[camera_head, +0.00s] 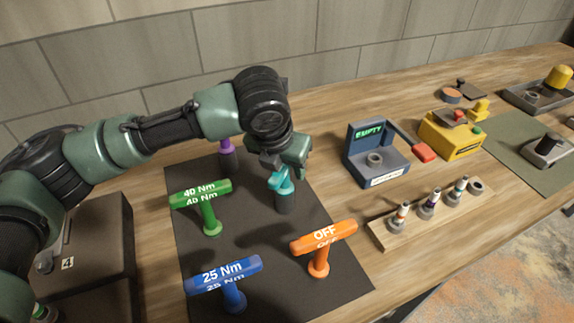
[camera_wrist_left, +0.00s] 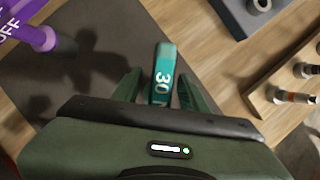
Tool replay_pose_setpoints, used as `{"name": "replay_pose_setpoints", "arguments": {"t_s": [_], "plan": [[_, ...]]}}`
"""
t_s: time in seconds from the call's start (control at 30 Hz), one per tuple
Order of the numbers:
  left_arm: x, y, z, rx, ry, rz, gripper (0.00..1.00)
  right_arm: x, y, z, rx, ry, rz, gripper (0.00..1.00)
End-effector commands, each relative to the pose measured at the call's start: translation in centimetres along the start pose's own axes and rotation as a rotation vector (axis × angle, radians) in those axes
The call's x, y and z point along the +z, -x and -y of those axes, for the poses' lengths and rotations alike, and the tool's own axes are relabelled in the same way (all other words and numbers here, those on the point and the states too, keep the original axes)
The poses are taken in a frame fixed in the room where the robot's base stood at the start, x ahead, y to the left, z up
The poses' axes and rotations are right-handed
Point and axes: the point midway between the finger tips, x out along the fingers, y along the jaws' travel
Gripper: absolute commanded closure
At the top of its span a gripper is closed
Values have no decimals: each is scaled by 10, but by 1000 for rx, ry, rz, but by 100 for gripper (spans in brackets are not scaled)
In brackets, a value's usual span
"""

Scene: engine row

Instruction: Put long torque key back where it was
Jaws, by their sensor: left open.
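My left gripper (camera_head: 283,166) is open over a teal key (camera_head: 281,182) at the back right of a dark mat (camera_head: 252,240). In the left wrist view the teal key's handle (camera_wrist_left: 162,72), marked 30, lies between the two open fingers. A dark grey cylinder shows below the teal key. A green key (camera_head: 211,208) reads 40 Nm, a blue key (camera_head: 230,283) 25 Nm, and an orange key (camera_head: 320,250) OFF. A purple key (camera_head: 226,146) is partly hidden behind my arm; it also shows in the left wrist view (camera_wrist_left: 38,36). I cannot tell which key is the long one.
A blue-grey device (camera_head: 365,160) reading EMPTY stands right of the mat. A wooden rack (camera_head: 385,235) with several small striped parts lies in front of it. A yellow machine (camera_head: 450,135) is farther right. A dark box (camera_head: 95,240) stands at the left.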

Motion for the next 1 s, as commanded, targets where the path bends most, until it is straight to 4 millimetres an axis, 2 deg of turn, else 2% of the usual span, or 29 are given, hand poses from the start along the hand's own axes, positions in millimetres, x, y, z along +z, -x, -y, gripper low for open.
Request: {"name": "replay_pose_setpoints", "arguments": {"t_s": [0.17,0.5,0.6,0.8,1.0], "plan": [[2,16,0,0,-1,4,57,-1,-2,0,0,0,-1,57],[2,87,0,0,-1,5,57,-1,-6,0,0,0,-3,57],[1,103,0,0,0,4,57,-1,-7,1,-1,0,-3,57],[1,120,0,0,0,1,57,-1,-7,2,-2,0,-3,57],[1,122,0,0,0,1,57,-2,-7,2,-2,-1,-3,57]]}}
